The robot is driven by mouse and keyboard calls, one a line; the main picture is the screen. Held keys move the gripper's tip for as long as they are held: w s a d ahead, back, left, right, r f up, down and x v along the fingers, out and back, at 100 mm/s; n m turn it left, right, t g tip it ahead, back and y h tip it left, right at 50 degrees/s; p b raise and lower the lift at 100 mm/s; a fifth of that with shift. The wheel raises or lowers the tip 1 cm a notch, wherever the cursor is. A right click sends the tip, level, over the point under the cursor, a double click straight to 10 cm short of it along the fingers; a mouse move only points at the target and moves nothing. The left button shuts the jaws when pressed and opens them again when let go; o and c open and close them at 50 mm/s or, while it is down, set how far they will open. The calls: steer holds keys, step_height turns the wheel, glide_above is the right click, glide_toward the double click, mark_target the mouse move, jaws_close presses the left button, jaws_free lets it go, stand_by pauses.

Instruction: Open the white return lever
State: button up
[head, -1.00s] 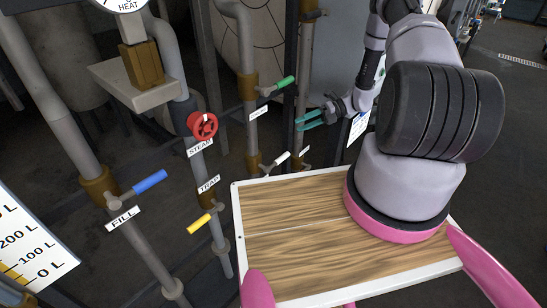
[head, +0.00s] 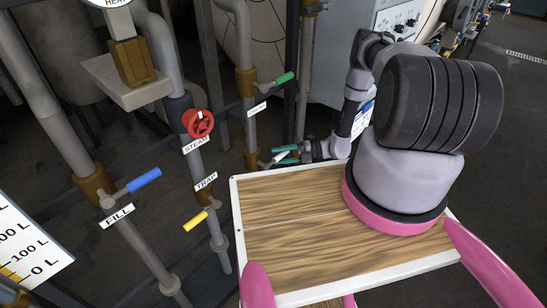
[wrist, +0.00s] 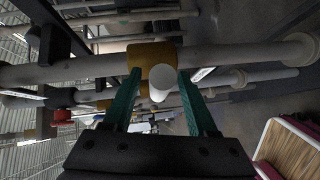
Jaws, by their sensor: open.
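The white return lever (head: 278,158) sits low on a grey pipe, just behind the top left corner of my wooden tray. In the wrist view its round white end (wrist: 163,82) points at the camera, in front of a brass valve body (wrist: 150,54). My gripper (head: 284,155) is open, with its two teal fingers around the lever. In the wrist view my gripper (wrist: 162,95) has one finger on each side of the white lever. A small gap seems to show on both sides; contact cannot be told.
A green lever (head: 284,78) is above on the same pipe. A red steam wheel (head: 198,123), a yellow trap lever (head: 196,221) and a blue fill lever (head: 143,180) are to the left. A grey cabinet (head: 345,60) stands behind my arm.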

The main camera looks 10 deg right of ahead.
steer(key=shift+w+a+f, duration=0.1)
steer(key=shift+a, duration=0.6)
steer(key=shift+w+a+f, duration=0.1)
steer(key=shift+a, duration=0.55)
jaws_close()
stand_by(0.4)
